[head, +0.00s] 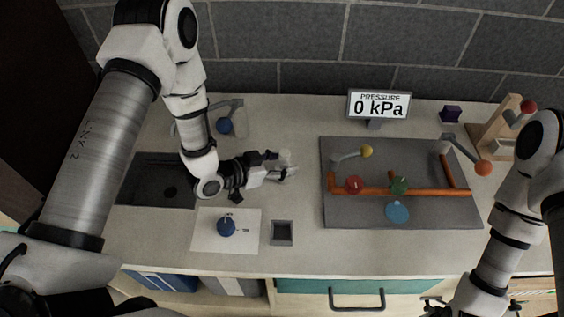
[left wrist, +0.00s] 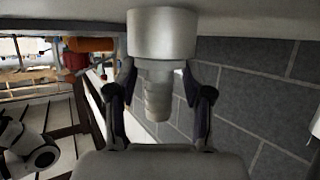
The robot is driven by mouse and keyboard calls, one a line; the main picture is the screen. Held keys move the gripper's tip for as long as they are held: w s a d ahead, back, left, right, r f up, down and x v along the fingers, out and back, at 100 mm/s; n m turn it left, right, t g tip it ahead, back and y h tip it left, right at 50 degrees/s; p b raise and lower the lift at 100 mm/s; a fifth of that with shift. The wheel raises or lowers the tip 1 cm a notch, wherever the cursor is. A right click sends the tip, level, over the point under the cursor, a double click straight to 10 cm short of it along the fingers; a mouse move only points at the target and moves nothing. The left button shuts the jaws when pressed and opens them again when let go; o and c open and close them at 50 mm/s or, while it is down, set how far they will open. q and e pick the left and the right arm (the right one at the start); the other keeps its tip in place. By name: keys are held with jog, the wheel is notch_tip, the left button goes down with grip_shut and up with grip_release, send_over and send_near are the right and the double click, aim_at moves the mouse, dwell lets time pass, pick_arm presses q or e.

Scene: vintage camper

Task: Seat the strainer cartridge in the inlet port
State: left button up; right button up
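My left gripper (head: 284,168) is above the counter, left of the grey board. A pale grey stepped cylinder, apparently the strainer cartridge (head: 286,157), is at its fingertips. In the left wrist view the cartridge (left wrist: 162,38) has a wide end and a narrower ribbed stem, and the fingers (left wrist: 158,78) close in on both sides of it. An orange pipe assembly (head: 425,192) lies on the grey board (head: 450,215); I cannot tell which opening is the inlet port. My right gripper (head: 435,304) is low at the bottom edge, mostly cut off.
A pressure display (head: 379,105) reads 0 kPa behind the board. Red (head: 353,185) and green (head: 399,186) knobs sit on the pipe. A sink (head: 150,180) is at left.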

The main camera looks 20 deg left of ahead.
pick_arm(q)
jog(key=shift+r, duration=0.15)
jog(key=shift+s+a, duration=0.1)
jog(key=shift+a, duration=0.05)
jog(key=b+v, duration=0.1)
jog(key=v, duration=1)
jog(key=shift+s+a+r, duration=0.15)
jog(key=shift+s+r, duration=0.1)
